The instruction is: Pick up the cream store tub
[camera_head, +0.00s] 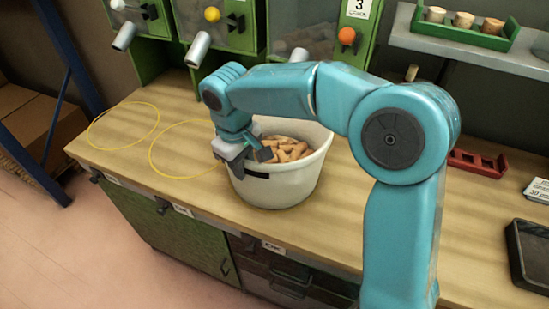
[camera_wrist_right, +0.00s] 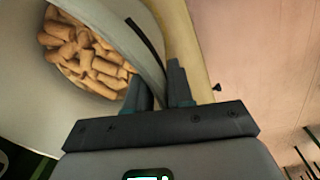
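The cream store tub (camera_head: 290,188) stands upright on the wooden counter, part-filled with corks (camera_head: 288,150). A dark label marks its front. My right gripper (camera_head: 250,152) is at the tub's near left rim. In the right wrist view, the fingers of the right gripper (camera_wrist_right: 160,88) stand on either side of the tub's wall, one inside and one outside. The gap between them is narrow and the rim fills it. Corks (camera_wrist_right: 85,55) show inside the tub. My arm hides part of the tub's back rim. My left gripper is not in view.
Two yellow rings (camera_head: 152,148) mark the wooden counter (camera_head: 180,100) left of the tub. Green dispensers with spouts (camera_head: 198,50) stand behind. A red rack (camera_head: 477,163) and a dark tray (camera_head: 530,255) lie right. A shelf holds a green cork rack (camera_head: 462,32).

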